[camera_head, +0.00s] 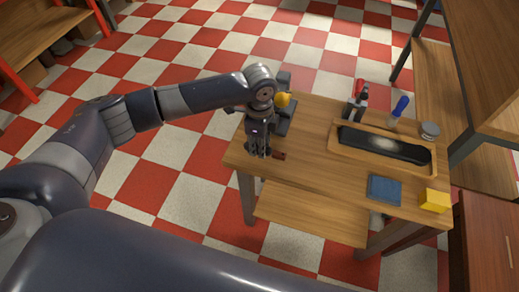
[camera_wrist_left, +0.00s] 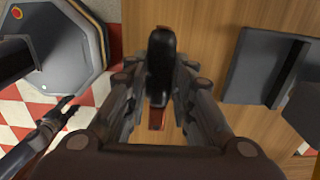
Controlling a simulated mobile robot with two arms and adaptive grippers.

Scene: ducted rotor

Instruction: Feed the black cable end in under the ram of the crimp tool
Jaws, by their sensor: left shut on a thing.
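My left gripper (camera_head: 262,151) is low over the left end of the wooden table. Its fingers are shut on a black rounded piece, which I take to be the black cable end (camera_wrist_left: 160,65). A red-brown part (camera_wrist_left: 156,120) shows beneath it; in the head view a red-brown strip (camera_head: 279,156) lies beside the fingertips. The ram cannot be made out. My right gripper (camera_wrist_left: 70,106) seems open over the floor.
The table (camera_head: 315,170) has free room in its middle. A wooden tray (camera_head: 336,141) with a black insert lies to the right. Around it are a red-and-black tool (camera_head: 356,97), a blue-handled item (camera_head: 400,106), a grey round tin (camera_head: 430,130), a blue pad (camera_head: 384,189) and a yellow block (camera_head: 434,200).

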